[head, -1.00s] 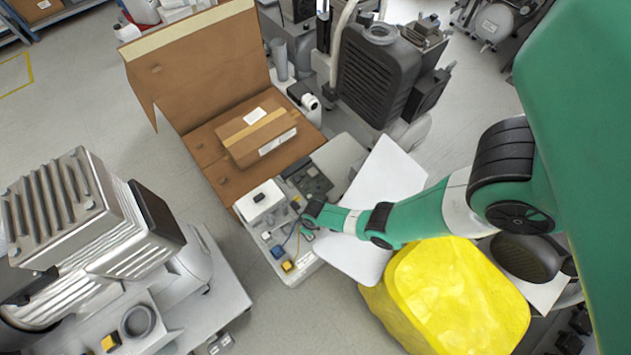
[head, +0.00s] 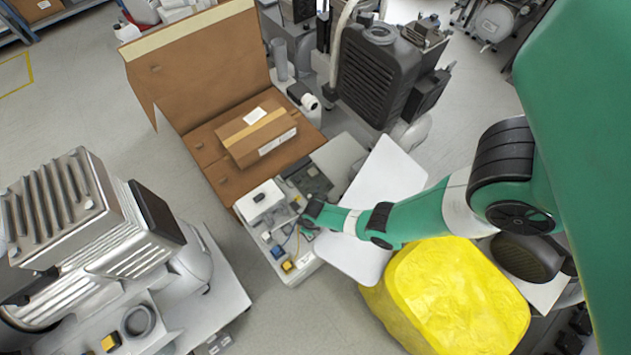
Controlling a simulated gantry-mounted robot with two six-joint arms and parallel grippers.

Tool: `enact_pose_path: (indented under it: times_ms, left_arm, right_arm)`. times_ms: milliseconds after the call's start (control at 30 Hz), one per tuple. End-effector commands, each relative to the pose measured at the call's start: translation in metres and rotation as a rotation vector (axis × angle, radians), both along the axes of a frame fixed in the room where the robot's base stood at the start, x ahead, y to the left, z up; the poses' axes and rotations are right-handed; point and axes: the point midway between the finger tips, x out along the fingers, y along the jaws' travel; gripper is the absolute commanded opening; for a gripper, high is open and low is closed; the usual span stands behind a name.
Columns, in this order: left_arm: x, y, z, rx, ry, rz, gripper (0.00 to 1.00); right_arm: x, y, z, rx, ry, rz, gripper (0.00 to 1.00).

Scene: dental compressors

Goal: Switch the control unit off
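The control unit is probably the pale grey unit (head: 297,277) at the centre, below the cardboard box. It carries a white box with a small black switch (head: 258,197), a blue part (head: 277,252) and a yellow-and-dark part (head: 288,267). Thin wires run across its top. My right arm reaches in from the right, and its small gripper (head: 306,229) is over the unit's right side, near the wires. The fingers are too small to tell whether they are open or touch anything. The switch's position is too small to read. My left gripper is not in view.
An open cardboard box (head: 200,85) holds a taped parcel (head: 255,132) behind the unit. A white panel (head: 385,190) lies under my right forearm, with a yellow bag (head: 450,300) in front. A ribbed metal compressor (head: 65,205) stands left. Bare floor (head: 285,325) shows in front of the unit.

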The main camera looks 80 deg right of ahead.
Motion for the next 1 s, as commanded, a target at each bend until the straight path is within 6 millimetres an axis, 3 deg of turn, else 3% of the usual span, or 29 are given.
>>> enact_pose_path:
  times_ms: [1000]
  left_arm:
    - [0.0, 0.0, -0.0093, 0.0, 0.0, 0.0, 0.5]
  right_arm:
    - [0.0, 0.0, -0.0095, 0.0, 0.0, 0.0, 0.0]
